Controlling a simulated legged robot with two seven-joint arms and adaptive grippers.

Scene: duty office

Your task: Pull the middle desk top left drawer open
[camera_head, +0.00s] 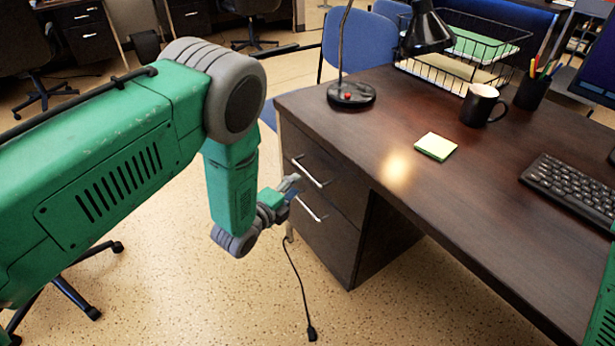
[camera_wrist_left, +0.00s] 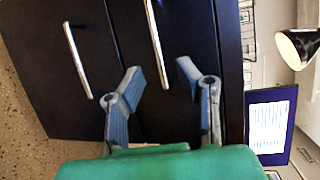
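The dark desk's left pedestal has a top drawer (camera_head: 335,183) with a silver bar handle (camera_head: 310,172) and a lower drawer (camera_head: 325,240) with a similar handle (camera_head: 310,209). The top drawer looks closed. My left gripper (camera_head: 291,185) is just in front of the pedestal near the handles. In the left wrist view, my left gripper (camera_wrist_left: 159,76) has its two fingers apart, with the end of the top drawer handle (camera_wrist_left: 156,40) appearing between the tips; contact is unclear. The lower handle (camera_wrist_left: 77,60) lies to the left there. My right gripper is out of view.
On the desk top (camera_head: 370,125) are a lamp (camera_head: 351,95), sticky notes (camera_head: 436,146), a mug (camera_head: 482,105), a pen cup (camera_head: 531,92), a wire tray (camera_head: 465,55) and a keyboard (camera_head: 570,185). A blue chair (camera_head: 358,45) stands behind.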

